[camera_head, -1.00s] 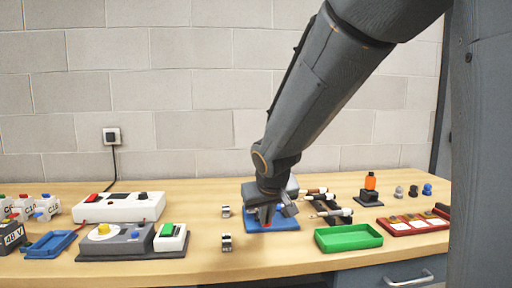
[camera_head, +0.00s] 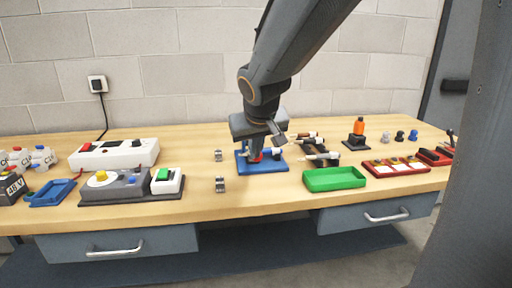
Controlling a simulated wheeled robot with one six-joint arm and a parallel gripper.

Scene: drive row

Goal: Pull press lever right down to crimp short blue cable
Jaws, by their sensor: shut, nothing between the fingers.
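My gripper (camera_head: 265,152) points down over a blue plate (camera_head: 243,165) near the middle of the bench. It is shut and empty. Its wrist hides much of what stands on the plate; a small red part (camera_head: 254,158) and a blue part (camera_head: 276,152) show at the fingers. I cannot tell whether the fingers touch them. A red block (camera_head: 434,156) with a dark upright lever (camera_head: 451,138) stands at the far right, partly cut off by my own column. I cannot tell whether it is the press. I cannot make out a short blue cable.
A green tray (camera_head: 335,179) and dark-handled tools (camera_head: 320,156) lie right of the gripper. A red tray (camera_head: 396,167) and an orange-topped stand (camera_head: 357,132) are farther right. A grey device with a yellow knob (camera_head: 113,184) is farther left.

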